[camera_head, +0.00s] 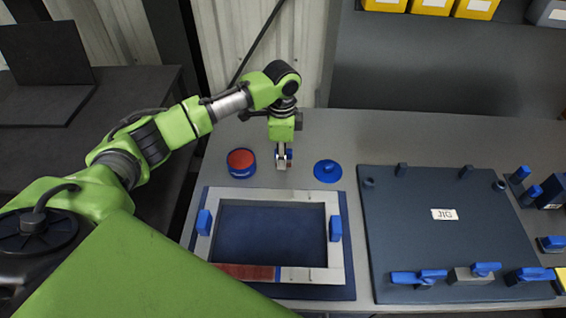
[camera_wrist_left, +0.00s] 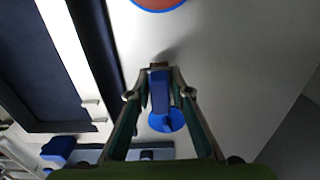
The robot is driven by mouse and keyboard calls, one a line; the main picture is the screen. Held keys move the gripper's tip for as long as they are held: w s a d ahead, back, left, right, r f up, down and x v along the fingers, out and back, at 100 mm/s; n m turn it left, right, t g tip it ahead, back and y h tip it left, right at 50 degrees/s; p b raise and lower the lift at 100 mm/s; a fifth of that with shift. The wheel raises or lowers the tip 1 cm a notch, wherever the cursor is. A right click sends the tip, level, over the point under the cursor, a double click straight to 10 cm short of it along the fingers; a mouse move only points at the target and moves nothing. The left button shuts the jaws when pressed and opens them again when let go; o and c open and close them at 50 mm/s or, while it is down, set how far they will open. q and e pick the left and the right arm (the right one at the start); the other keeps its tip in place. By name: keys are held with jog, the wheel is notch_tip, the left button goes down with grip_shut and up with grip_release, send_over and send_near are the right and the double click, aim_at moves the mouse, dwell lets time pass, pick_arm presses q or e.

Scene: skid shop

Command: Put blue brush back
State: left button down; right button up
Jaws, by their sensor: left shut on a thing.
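My left gripper (camera_head: 283,160) is shut on the blue brush (camera_wrist_left: 159,88), over the table behind the metal frame. In the left wrist view the brush is a blue block with a brownish end between the fingers. In the head view my gripper mostly hides it. A round blue tin (camera_head: 241,171) with a red-orange inside stands just left of my gripper. A round blue lid (camera_head: 328,172) with a knob lies to the right; it also shows behind the brush in the wrist view (camera_wrist_left: 178,120). I cannot tell whether the brush touches the table. My right gripper is out of view.
A light metal frame (camera_head: 270,194) with blue side clamps lies on a dark blue plate in front of my gripper. A dark jig board (camera_head: 400,230) with blue clamps lies to the right. Yellow bins (camera_head: 430,5) sit at the back. The table behind the board is clear.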

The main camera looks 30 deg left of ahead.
pick_arm(q)
jog(key=shift+w+d+f+p, duration=0.15)
jog(key=shift+f+p, duration=0.25)
jog(key=shift+f, duration=1.35)
jog(key=c, duration=1.8)
grip_release()
jog(key=shift+f, duration=0.1)
jog(key=shift+c, duration=0.2)
notch_tip(320, 180, up, 12)
jog(key=shift+r+b, duration=0.15)
jog(key=shift+b, duration=0.65)
